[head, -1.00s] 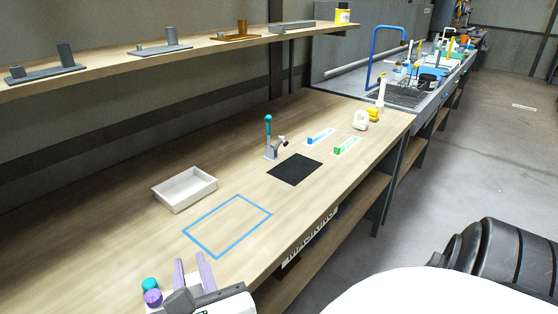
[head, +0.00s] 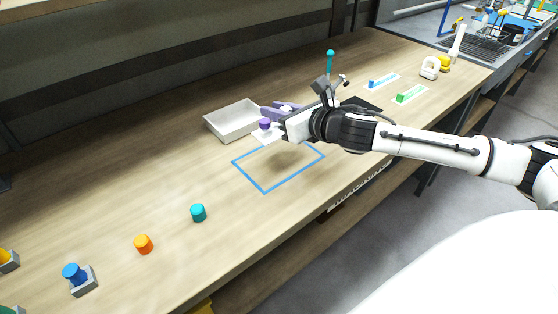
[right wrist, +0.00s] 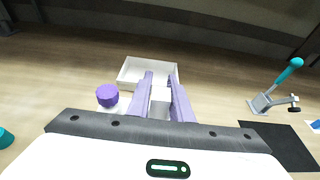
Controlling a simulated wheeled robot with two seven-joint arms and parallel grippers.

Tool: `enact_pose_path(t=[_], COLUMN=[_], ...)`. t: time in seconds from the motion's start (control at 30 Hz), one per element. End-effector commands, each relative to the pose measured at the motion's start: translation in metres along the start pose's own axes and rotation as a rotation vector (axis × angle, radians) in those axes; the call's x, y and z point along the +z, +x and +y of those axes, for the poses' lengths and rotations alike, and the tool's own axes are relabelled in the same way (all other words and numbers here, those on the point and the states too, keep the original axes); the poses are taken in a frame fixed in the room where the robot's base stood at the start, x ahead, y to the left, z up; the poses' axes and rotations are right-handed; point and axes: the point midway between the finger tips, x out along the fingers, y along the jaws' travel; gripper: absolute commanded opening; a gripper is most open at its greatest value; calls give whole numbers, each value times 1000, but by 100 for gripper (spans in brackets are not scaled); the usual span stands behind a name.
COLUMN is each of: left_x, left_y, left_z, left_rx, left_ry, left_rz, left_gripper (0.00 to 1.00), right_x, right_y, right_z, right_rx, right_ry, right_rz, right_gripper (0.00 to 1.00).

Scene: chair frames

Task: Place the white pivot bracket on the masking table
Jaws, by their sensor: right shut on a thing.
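The white pivot bracket (head: 262,137) is a pale plate carrying a purple cap (head: 265,124). My right gripper (head: 276,112), with lilac fingers, is shut on it. In the right wrist view, a pale block of the bracket (right wrist: 160,104) sits between the fingers, with the purple cap to the left. The bracket is over the far left part of the blue taped outline (head: 266,191) on the masking table (head: 130,190), and a shadow lies inside the outline. The gripper hides part of the bracket, so I cannot tell its exact height. My left gripper is not in view.
A white open tray (head: 233,122) stands just behind the bracket. A teal-handled clamp (head: 330,72) and a black mat (head: 362,103) are to the right. Teal (head: 198,212) and orange (head: 144,244) caps and a blue-capped block (head: 78,280) stand at the front left.

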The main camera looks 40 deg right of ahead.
Motion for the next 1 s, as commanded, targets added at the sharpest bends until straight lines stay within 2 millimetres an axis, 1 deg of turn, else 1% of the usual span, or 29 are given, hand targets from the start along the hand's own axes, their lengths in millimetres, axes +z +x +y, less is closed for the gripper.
enact_pose_path(t=[0.03,0.1,0.17,0.23,0.33,0.4,0.57,0.8,1.0], left_x=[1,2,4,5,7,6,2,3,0], left_y=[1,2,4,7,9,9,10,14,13], left_z=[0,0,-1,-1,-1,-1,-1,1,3], left_rx=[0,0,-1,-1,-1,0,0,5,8], left_ry=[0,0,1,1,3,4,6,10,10], left_rz=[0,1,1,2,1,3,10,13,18], left_gripper=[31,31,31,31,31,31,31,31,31], right_x=[6,3,-6,-21,-37,-46,-55,-86,-86], right_y=[0,2,4,8,14,16,19,28,28], right_z=[-6,-9,-10,-10,-9,-10,-9,-9,-9], right_rx=[2,4,6,6,7,6,7,6,6], right_ry=[-2,1,3,4,4,3,1,3,-2], right_rz=[-2,2,5,7,5,5,2,4,3], right_gripper=[0,0,0,0,0,0,0,0,0])
